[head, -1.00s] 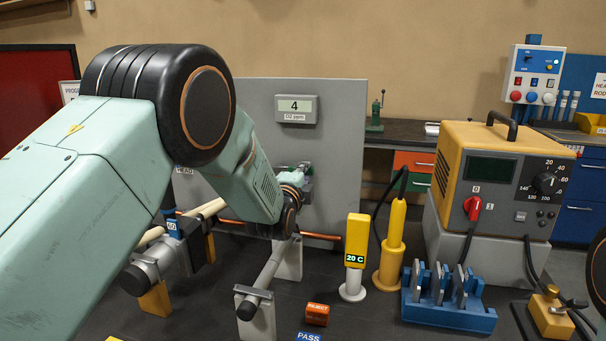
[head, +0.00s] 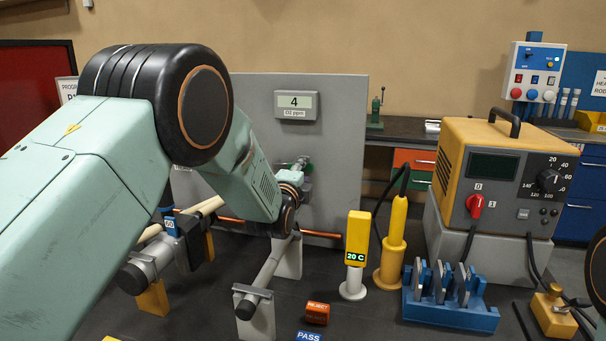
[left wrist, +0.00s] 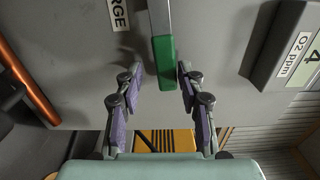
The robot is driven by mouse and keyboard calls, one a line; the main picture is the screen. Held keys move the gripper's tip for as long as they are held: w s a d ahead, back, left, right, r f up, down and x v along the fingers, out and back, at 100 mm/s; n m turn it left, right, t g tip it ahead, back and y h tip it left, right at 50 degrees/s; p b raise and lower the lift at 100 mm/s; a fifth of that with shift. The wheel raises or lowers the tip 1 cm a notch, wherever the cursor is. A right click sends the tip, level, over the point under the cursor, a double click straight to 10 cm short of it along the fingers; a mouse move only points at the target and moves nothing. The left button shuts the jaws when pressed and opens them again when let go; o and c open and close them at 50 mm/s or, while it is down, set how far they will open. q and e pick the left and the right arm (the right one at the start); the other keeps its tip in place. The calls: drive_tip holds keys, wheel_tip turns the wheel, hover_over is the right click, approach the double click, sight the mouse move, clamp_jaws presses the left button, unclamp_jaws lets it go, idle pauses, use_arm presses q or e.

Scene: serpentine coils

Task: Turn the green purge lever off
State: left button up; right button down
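The green purge lever shows in the left wrist view as a green grip (left wrist: 165,62) on a grey metal arm, in front of the grey panel. A partly hidden "PURGE" label is beside it. My left gripper (left wrist: 160,80) is open, with a purple-padded finger on each side of the green grip and a visible gap to each. In the head view, my left wrist hides most of the gripper and lever; a bit of green (head: 307,170) shows past it at the panel. My right gripper is not in view.
The grey panel (head: 340,130) carries an "O2 ppm" display (head: 296,105) reading 4. A copper pipe (head: 322,234) runs low along it. A yellow 20 C device (head: 357,240), a blue rack (head: 450,312) and a yellow power unit (head: 490,190) stand to the right.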

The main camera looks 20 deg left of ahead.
use_arm(q)
drive_tip(key=shift+s+d+r, duration=0.1)
drive_tip(key=shift+s+d, duration=0.15)
drive_tip(key=shift+s, duration=0.1)
drive_tip(key=s, duration=1.2)
drive_tip(key=shift+w, duration=0.1)
